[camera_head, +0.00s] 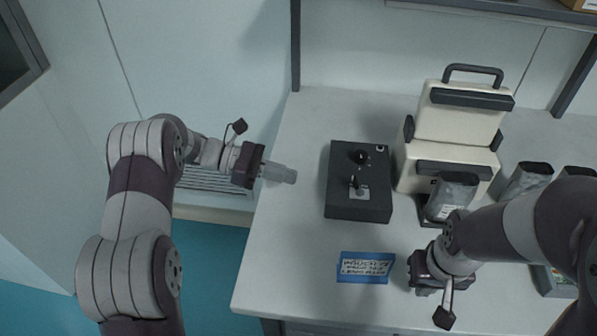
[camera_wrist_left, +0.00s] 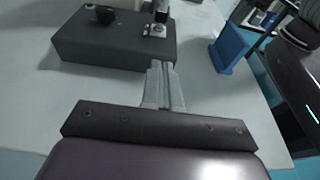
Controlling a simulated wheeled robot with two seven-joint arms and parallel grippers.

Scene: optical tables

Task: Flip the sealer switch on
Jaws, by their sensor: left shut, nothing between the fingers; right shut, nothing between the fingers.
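A black control box (camera_head: 342,205) lies on the table, with a round knob (camera_head: 362,157) toward the back and a toggle switch (camera_head: 355,184) on a small metal plate nearer the front. The cream sealer (camera_head: 458,122) with a dark top handle stands right of the box. My left gripper (camera_head: 291,176) is shut and empty, left of the box and apart from it. The left wrist view shows the box (camera_wrist_left: 110,48), knob (camera_wrist_left: 105,14) and switch (camera_wrist_left: 158,17) beyond the fingertips (camera_wrist_left: 160,66). My right gripper (camera_head: 424,290) is shut and empty near the table's front.
A blue sign (camera_head: 366,267) stands in front of the box; it also shows in the left wrist view (camera_wrist_left: 230,50). Dark pouches (camera_head: 452,196) stand before and right of the sealer. A post (camera_head: 295,45) rises at the table's back left. The table (camera_head: 292,235) is clear left of the box.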

